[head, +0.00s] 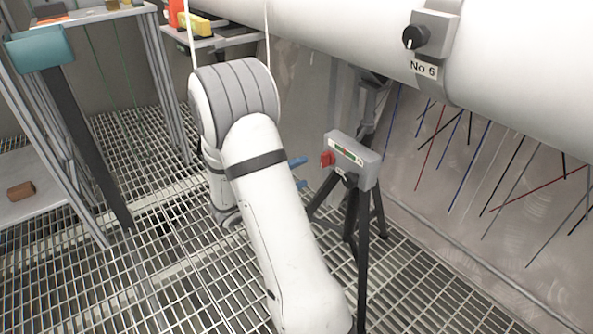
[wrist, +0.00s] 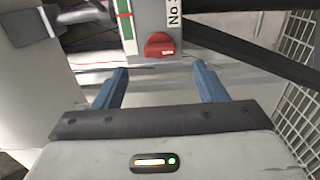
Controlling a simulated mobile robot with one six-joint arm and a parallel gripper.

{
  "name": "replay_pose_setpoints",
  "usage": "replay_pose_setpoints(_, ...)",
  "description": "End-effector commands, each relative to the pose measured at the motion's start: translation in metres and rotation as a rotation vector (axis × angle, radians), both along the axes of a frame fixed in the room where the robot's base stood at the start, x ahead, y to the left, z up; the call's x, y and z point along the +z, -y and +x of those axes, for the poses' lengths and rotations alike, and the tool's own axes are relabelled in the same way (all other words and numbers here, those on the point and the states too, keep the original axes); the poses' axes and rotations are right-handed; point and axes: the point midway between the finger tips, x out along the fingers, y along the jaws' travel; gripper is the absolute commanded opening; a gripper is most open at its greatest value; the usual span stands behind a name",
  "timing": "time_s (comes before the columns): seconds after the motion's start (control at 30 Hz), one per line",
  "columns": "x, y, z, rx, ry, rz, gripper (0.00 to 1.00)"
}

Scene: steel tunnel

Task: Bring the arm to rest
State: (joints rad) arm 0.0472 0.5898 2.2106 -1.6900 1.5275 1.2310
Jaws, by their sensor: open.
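My white arm reaches down across the middle of the head view and bends back under itself. My gripper (head: 300,173) shows there only as blue fingertips beside the arm. In the wrist view the two blue fingers of my gripper (wrist: 162,82) are wide apart with nothing between them. A grey box (head: 366,170) on a dark tripod stands just right of the fingertips. Its red knob (head: 327,159) faces them. In the wrist view the red knob (wrist: 159,45) lies ahead of the gap between the fingers, apart from them. Most of the gripper is hidden behind the arm in the head view.
A large white pipe (head: 330,30) with a black knob (head: 414,37) and a "No 6" label crosses the upper right. A shelf rack with a brown block (head: 20,191) stands at left. A teal-topped post (head: 40,47) stands beside it. Grating floor (head: 160,210) is open between.

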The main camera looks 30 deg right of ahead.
Motion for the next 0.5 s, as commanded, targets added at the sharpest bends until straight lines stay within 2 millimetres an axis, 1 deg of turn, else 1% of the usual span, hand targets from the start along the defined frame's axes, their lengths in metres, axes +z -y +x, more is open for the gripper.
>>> replay_pose_setpoints(0.2,0.0,0.0,0.0,0.0,0.0,0.0,0.65)
replay_pose_setpoints(0.27,0.003,0.0,-0.001,-0.003,0.0,0.002,0.65)
replay_pose_setpoints(0.37,0.021,0.0,-0.008,-0.03,-0.007,0.023,0.65)
replay_pose_setpoints(0.47,0.057,-0.002,-0.026,-0.092,-0.024,0.082,0.65)
replay_pose_setpoints(0.5,0.073,-0.003,-0.035,-0.122,-0.034,0.118,0.65)
